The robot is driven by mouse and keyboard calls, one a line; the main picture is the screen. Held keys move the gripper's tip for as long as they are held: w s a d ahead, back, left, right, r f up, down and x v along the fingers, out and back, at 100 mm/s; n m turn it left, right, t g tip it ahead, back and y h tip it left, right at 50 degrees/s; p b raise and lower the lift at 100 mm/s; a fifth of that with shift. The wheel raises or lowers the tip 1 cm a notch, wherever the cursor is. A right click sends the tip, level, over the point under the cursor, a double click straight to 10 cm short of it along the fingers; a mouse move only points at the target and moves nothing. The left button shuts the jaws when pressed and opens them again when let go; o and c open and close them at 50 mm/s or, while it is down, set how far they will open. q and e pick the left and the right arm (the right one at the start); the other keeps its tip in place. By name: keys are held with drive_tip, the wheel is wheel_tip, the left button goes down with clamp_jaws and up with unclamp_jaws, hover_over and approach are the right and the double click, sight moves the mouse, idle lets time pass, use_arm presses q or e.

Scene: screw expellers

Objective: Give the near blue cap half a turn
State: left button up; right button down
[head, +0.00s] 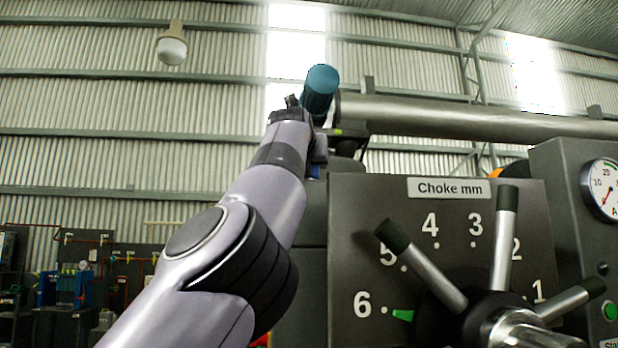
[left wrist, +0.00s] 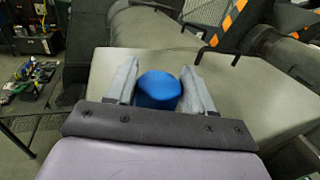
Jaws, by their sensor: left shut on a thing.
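The near blue cap (left wrist: 158,90) is a rounded blue piece that stands out from a broad grey surface in the left wrist view. My left gripper (left wrist: 159,68) has one finger on each side of it and is shut on it. In the head view my left arm reaches up from the bottom left, and the gripper (head: 300,108) is small and mostly hidden by the arm and wrist. A little dark blue (head: 319,152) shows just right of the wrist; I cannot tell whether it is the cap. My right gripper is in neither view.
A teal cylindrical grip (head: 320,88) rises beside my left gripper, near a long grey pipe (head: 440,115). The choke dial panel (head: 350,215) with black-tipped handles (head: 435,270) stands at right. In the left wrist view, black-and-orange striped parts (left wrist: 228,25) lie at the upper right.

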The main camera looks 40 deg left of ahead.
use_arm(q)
drive_tip(key=m+t+h, duration=0.1)
drive_tip(key=h, duration=0.1)
drive_tip(key=shift+s+m+h, duration=0.1)
drive_tip(key=shift+m+h, duration=0.2)
drive_tip(key=shift+m, duration=0.1)
drive_tip(key=m+t+h, duration=0.1)
drive_tip(key=m+h, duration=0.1)
drive_tip(key=h, duration=0.1)
drive_tip(key=shift+t, duration=0.3)
drive_tip(key=shift+m+h, duration=0.4)
drive_tip(key=shift+h, duration=0.1)
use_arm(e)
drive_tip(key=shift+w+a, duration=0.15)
use_arm(q)
drive_tip(key=shift+m+h, duration=0.6)
drive_tip(key=shift+h, duration=0.2)
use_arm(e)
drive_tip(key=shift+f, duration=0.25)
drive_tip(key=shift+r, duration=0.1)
use_arm(q)
drive_tip(key=o, duration=0.9)
drive_tip(key=shift+o, duration=0.2)
